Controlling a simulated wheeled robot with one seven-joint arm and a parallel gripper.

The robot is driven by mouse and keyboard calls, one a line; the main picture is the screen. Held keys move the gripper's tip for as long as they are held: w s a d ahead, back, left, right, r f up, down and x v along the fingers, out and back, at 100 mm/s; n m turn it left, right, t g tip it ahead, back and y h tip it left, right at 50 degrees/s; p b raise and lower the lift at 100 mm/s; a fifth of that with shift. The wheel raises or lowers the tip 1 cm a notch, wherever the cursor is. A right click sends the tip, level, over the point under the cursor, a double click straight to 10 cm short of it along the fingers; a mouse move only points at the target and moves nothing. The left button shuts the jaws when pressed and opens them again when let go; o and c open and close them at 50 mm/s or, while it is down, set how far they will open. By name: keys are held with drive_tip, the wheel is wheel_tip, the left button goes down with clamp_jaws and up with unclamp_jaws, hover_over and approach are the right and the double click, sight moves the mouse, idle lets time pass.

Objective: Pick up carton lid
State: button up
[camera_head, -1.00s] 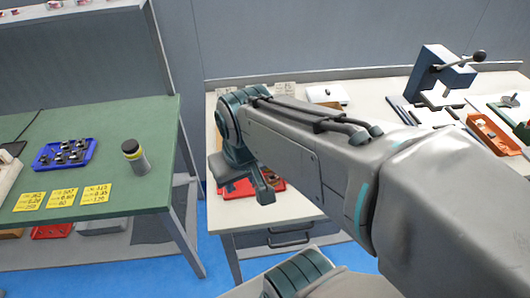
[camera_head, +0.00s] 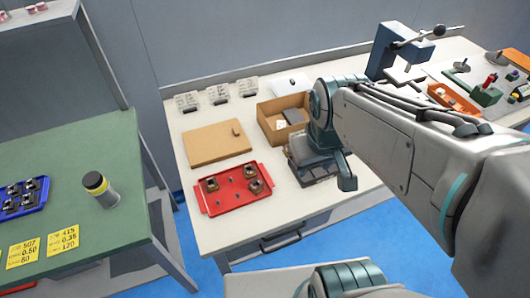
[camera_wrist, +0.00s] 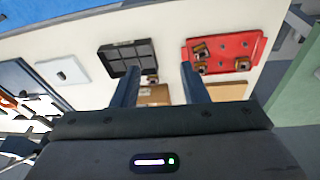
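The carton lid is a flat brown board (camera_head: 217,143) with a small tab mark, lying on the cream table left of the open brown carton (camera_head: 268,128). In the wrist view a part of the lid (camera_wrist: 228,91) shows beside the right finger, the rest hidden by my gripper. My gripper (camera_head: 330,165) is in front of the carton and right of the lid, above a dark compartment tray. In the wrist view its two fingers (camera_wrist: 161,82) stand wide apart with nothing held; the carton (camera_wrist: 154,95) shows between and beyond them.
A red tray (camera_head: 205,207) with several small parts lies in front of the lid. The dark tray (camera_wrist: 142,49) is beside it. A blue press (camera_head: 385,48) stands farther right. A green bench (camera_head: 110,235) is at left.

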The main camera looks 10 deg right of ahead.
drive_tip(key=w+a+f+n+g+p, duration=0.1)
drive_tip(key=w+a+n, duration=0.15)
drive_tip(key=n, duration=0.25)
drive_tip(key=w+a+f+n, duration=0.1)
drive_tip(key=w+f+n, duration=0.1)
drive_tip(key=w+n, duration=0.3)
drive_tip(key=n+g+p, duration=0.2)
drive_tip(key=n, duration=1.1)
hover_over(257, 182)
wheel_tip(257, 182, down, 5)
drive_tip(key=f, duration=0.9)
drive_tip(key=f+b, duration=0.1)
drive_tip(key=f, duration=0.4)
drive_tip(key=shift+s, duration=0.3)
drive_tip(key=c, duration=0.6)
